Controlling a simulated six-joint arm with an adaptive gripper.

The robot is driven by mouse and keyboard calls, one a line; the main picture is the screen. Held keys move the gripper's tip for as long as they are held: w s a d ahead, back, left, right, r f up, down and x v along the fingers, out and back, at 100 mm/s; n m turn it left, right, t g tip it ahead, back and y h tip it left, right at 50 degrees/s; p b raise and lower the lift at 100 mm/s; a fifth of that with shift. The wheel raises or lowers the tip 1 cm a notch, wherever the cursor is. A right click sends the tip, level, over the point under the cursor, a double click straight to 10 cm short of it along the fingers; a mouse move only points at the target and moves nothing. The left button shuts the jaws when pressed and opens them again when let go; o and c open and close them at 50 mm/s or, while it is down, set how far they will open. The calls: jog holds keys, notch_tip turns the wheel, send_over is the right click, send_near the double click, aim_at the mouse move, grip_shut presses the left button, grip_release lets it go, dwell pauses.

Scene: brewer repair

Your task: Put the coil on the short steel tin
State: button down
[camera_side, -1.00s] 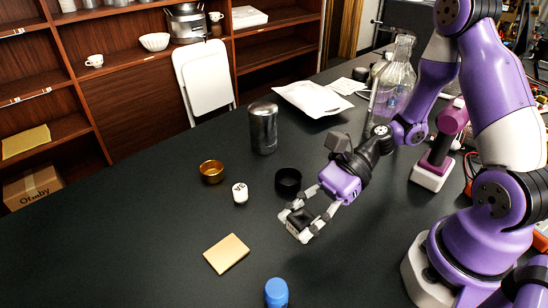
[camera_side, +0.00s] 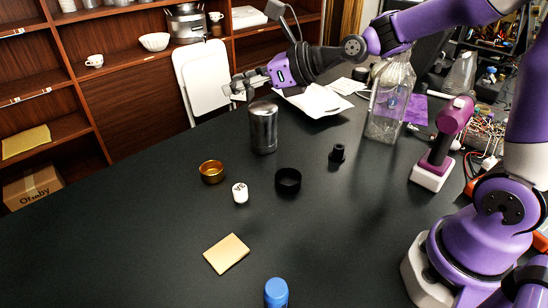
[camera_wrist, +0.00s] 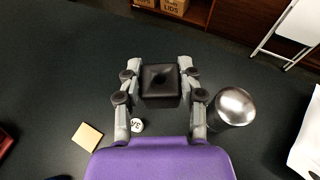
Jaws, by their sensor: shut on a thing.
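My gripper (camera_side: 238,88) is shut on a dark square block, which I take to be the coil (camera_wrist: 160,86). In the wrist view the block sits between the two fingers (camera_wrist: 160,84), with a shallow hollow in its top. In the side view it is too small to make out clearly. The steel tin (camera_side: 263,130) stands upright on the table, and it is the only steel tin I see. It also shows in the wrist view (camera_wrist: 235,106), right of the fingers and apart from them. In the side view my gripper is above and left of its top.
A brass cup (camera_side: 211,173), white marked cylinder (camera_side: 240,193), black ring (camera_side: 288,181) and black spool (camera_side: 338,153) stand in front of the tin. A yellow pad (camera_side: 227,253) and blue-capped thing (camera_side: 276,293) lie nearer. The left table is clear.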

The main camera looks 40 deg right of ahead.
aim_at(239, 78)
jog(key=r, duration=0.1)
jog(key=w+r+m+h, duration=0.1)
jog(key=r, duration=0.1)
jog(key=shift+w+d+t, duration=0.15)
jog(key=shift+w+t, duration=0.05)
jog(key=shift+t, duration=0.1)
jog(key=w+d+f, duration=0.1)
jog(key=d+f, duration=0.1)
jog(key=d, duration=0.1)
jog(key=w+d+f, duration=0.2)
jog(key=d, duration=0.2)
jog(key=w+d+f, duration=0.2)
jog(key=d, duration=0.1)
jog(key=shift+d+f, duration=0.15)
jog(key=shift+f, duration=0.1)
jog(key=shift+d+f, duration=0.1)
jog(key=shift+f, duration=2)
jog(key=shift+c, duration=2.3)
grip_release()
